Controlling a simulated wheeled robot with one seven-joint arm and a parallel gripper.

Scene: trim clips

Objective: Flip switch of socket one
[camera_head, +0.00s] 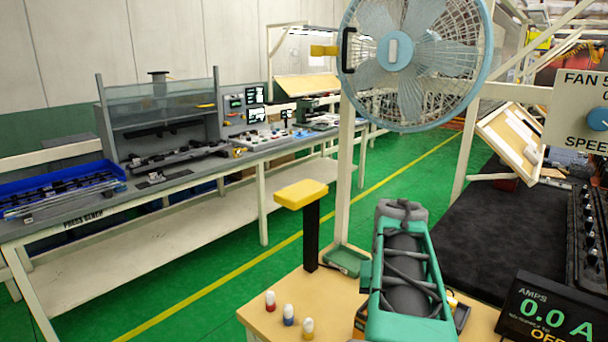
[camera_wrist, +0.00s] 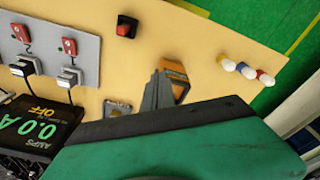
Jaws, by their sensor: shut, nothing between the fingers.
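In the wrist view, a grey socket panel (camera_wrist: 88,65) at the upper left carries two red switches, one further left (camera_wrist: 20,33) and one to its right (camera_wrist: 69,46). A black plug sits below each: the left plug (camera_wrist: 22,66) and the right plug (camera_wrist: 70,76). I cannot read which socket is one. My gripper (camera_wrist: 157,76) is shut and empty, well to the right of the panel and touching neither switch. In the head view my green arm covers part of the bench, and the sockets do not show.
The amps display (camera_head: 548,315) reads 0.0 A and OFF. A black-and-orange object (camera_wrist: 174,78) lies beside my fingers. Small capped pegs (camera_head: 288,314) and a yellow-topped post (camera_head: 301,194) stand left; a fan (camera_head: 415,60) is behind.

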